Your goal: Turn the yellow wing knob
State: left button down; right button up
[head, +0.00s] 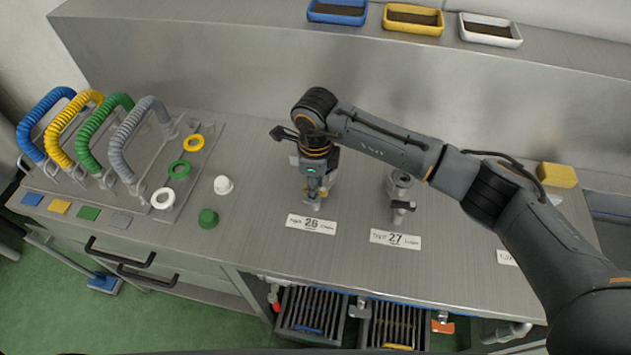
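My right gripper (315,202) points down at the fitting behind the label 26 card (311,224). A small yellowish part (332,180) shows beside its fingers; most of that fitting is hidden by the gripper, so I cannot tell whether it is the yellow wing knob. I cannot tell whether the fingers are closed on it. To the right, a grey metal fitting with a dark wing-like handle (400,206) stands behind the label 27 card (395,240). My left gripper is not in view.
Blue, yellow, green and grey hoses (135,122) arch at the left. White and green caps (208,218) stand on the steel bench nearby. A yellow sponge-like block (557,175) lies at the right. Trays (413,20) line the back shelf. Slotted bins (312,312) sit below the front edge.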

jog(key=shift+c, duration=0.4)
grip_shut()
